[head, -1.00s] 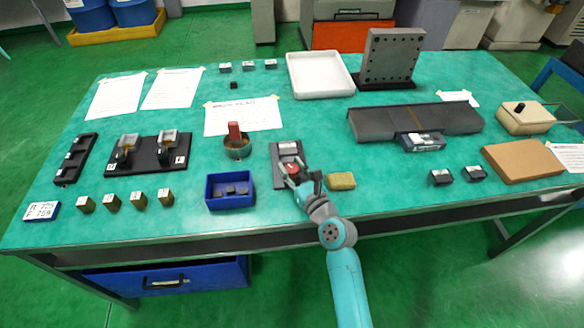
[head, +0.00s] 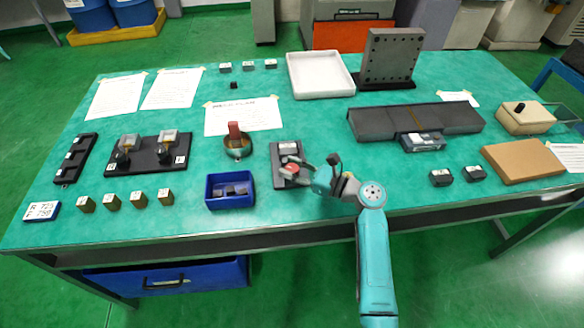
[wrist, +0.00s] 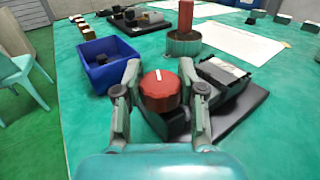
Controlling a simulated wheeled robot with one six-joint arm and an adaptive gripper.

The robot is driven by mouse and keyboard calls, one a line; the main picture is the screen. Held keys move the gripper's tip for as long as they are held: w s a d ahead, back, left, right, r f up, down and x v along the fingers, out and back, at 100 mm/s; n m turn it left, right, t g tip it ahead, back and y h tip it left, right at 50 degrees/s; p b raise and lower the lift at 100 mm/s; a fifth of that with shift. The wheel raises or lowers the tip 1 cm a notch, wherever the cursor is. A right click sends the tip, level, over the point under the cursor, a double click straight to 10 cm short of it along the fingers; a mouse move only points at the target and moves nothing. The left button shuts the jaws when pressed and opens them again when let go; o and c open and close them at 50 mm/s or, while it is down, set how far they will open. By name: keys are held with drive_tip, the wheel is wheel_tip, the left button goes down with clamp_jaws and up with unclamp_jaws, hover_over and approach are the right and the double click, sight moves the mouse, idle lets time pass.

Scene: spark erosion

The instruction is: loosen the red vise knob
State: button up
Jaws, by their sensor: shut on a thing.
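The red vise knob (wrist: 160,91), round with a white line on top, sits on the near end of the dark vise (wrist: 238,112). In the head view the red knob (head: 290,169) shows on the vise (head: 285,152), partly covered by my gripper. My gripper (wrist: 160,92) has one finger on each side of the knob and is shut on it. In the head view my gripper (head: 299,171) reaches in from the right. The white line on the knob points roughly away from my wrist.
A blue bin (head: 230,201) with dark pieces stands left of the vise. A round pot (head: 238,153) with a red handle stands behind the bin. A grey plate fixture (head: 390,60) and white tray (head: 320,75) stand farther back. Small brass blocks line the front left.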

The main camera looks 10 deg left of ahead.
drive_tip(key=n+g, duration=0.2)
drive_tip(key=g, duration=0.2)
drive_tip(key=n+g, duration=0.3)
drive_tip(key=g, duration=0.1)
drive_tip(key=shift+w+r+g+y, duration=0.1)
drive_tip(key=shift+g+y, duration=0.2)
drive_tip(key=shift+g, duration=0.1)
drive_tip(key=shift+n+g+h, duration=0.6)
drive_tip(key=shift+n+g, duration=0.9)
drive_tip(key=shift+g, duration=0.3)
drive_tip(key=shift+n+g, duration=0.4)
drive_tip(key=shift+g, duration=0.1)
drive_tip(key=o, duration=1.2)
drive_tip(key=shift+c, duration=0.2)
drive_tip(key=v, duration=0.6)
drive_tip(key=shift+a, duration=0.1)
drive_tip(key=shift+w+d, duration=0.25)
drive_tip(key=shift+d, duration=0.45)
